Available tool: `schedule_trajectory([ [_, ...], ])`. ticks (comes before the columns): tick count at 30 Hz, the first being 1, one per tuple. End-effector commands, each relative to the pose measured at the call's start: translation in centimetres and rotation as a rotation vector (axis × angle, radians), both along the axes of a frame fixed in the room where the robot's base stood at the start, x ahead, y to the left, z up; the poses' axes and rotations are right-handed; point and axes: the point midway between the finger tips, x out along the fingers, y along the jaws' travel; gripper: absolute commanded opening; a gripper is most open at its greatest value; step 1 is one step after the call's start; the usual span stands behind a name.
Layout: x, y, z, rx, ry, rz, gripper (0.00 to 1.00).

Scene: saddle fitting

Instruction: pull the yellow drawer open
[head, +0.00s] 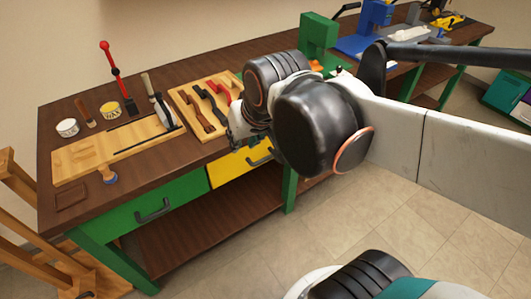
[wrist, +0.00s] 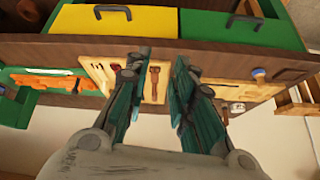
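The yellow drawer (head: 228,169) sits in the front of the workbench, flush with the green drawer front beside it. Its dark bar handle (head: 262,157) is partly near my arm's outline. In the wrist view, which is upside down, the yellow drawer (wrist: 145,24) shows at the upper left with its handle (wrist: 112,9) near the top edge. My gripper (wrist: 155,72) is open, its two teal-padded fingers apart with nothing between them. The fingers overlap the bench top in that view, and the handle is beyond them. In the head view my wrist and arm hide most of the gripper.
The green drawer (head: 175,196) with its own handle is left of the yellow one. Tools, tins and wooden boards (head: 120,148) lie on the bench top (head: 140,100). A green vise-like machine (head: 318,35) stands behind my wrist. The floor (head: 400,230) in front is clear.

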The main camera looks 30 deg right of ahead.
Motion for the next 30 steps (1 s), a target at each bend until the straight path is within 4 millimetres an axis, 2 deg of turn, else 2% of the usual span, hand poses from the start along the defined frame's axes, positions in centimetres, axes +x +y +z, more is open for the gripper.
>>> schedule_trajectory([
  [6, 4.5, -1.4, 1.9, 0.054, 0.054, -0.109, 0.23],
  [11, 8.0, -3.0, 1.6, 0.109, 0.102, -0.229, 0.23],
  [14, 9.7, -4.6, -0.1, 0.163, 0.134, -0.351, 0.23],
  [21, 12.5, -9.3, -6.4, 0.32, 0.212, -0.727, 0.23],
  [30, 13.8, -14.7, -14.2, 0.471, 0.285, -1.153, 0.23],
])
